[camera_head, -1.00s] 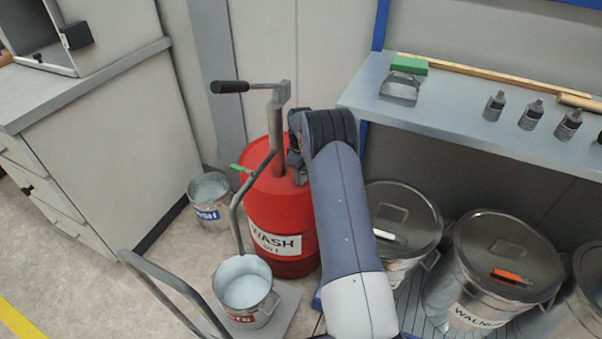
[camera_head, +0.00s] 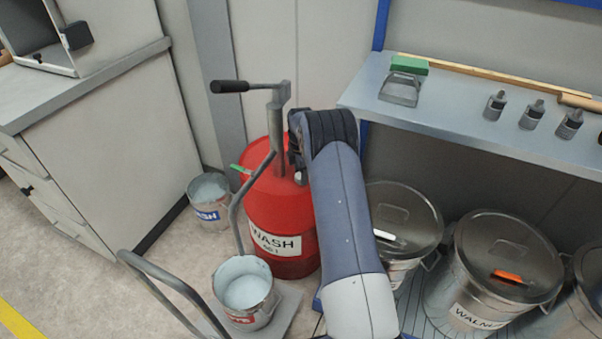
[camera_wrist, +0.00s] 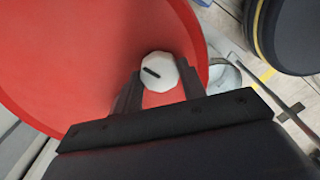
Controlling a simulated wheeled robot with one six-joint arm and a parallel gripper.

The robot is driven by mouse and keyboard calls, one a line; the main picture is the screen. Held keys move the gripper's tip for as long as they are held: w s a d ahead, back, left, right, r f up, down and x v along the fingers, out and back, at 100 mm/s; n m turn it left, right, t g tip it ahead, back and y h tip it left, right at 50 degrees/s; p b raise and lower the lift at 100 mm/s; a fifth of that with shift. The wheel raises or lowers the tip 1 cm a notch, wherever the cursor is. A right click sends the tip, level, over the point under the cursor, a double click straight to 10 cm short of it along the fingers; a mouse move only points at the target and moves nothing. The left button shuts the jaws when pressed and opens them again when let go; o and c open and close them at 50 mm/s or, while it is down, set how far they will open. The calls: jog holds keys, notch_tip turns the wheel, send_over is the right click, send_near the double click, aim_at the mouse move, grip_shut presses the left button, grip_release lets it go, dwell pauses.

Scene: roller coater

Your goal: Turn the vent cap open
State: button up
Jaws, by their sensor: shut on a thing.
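The vent cap (camera_wrist: 158,68) is a small pale, faceted knob with a black bar mark on top. It sits on the red drum's top near the rim in the wrist view; the bar lies at a slant. My gripper (camera_wrist: 160,73) is shut on it, one dark finger on each side. In the head view the red drum (camera_head: 277,210), labelled WASH, stands upright. A small pale spot that looks like the cap (camera_head: 299,178) shows beside my arm, and my gripper is mostly hidden there by the wrist.
A hand pump with a crank (camera_head: 230,87) rises from the drum close to my wrist. A green-handled lever (camera_head: 238,168) is at the drum's left. Buckets (camera_head: 208,190) stand left and in front. A shelf (camera_head: 450,115) and lidded bins (camera_head: 505,250) are on the right.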

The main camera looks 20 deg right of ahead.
jog(key=shift+n, duration=0.6)
jog(key=shift+r, duration=0.1)
jog(key=o, duration=1)
notch_tip(320, 180, up, 11)
jog(key=shift+f+p, duration=0.15)
jog(key=shift+p, duration=0.45)
notch_tip(320, 180, down, 11)
jog(key=shift+r+b, duration=0.1)
jog(key=shift+b, duration=0.5)
